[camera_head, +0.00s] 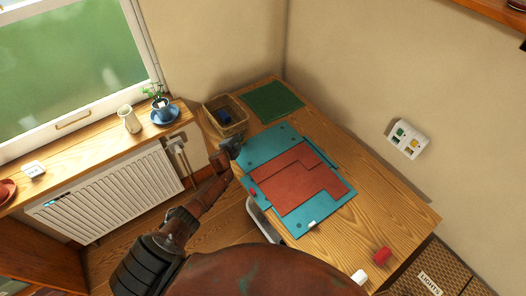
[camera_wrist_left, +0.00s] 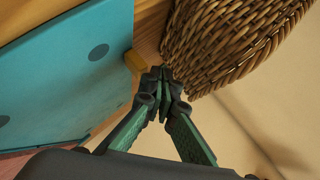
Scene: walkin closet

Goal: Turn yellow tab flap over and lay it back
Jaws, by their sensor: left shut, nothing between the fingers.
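A teal board (camera_head: 260,150) with dark round spots lies on the wooden table, with terracotta panels (camera_head: 300,180) across its middle. A yellow tab (camera_wrist_left: 135,62) sticks out from the edge of the teal sheet (camera_wrist_left: 75,50) in the left wrist view. I cannot make it out in the head view, where my gripper is close by. My left gripper (camera_head: 232,146) is at the board's far left corner. In the left wrist view its fingertips (camera_wrist_left: 165,78) are closed together and empty, just beside the yellow tab, between it and the basket. My right gripper is not in view.
A wicker basket (camera_head: 226,115) with a blue item stands close to my left gripper and fills the upper right of the left wrist view. A green mat (camera_head: 272,101) lies behind. Red (camera_head: 382,254) and white (camera_head: 359,276) pieces are near the table's front edge.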

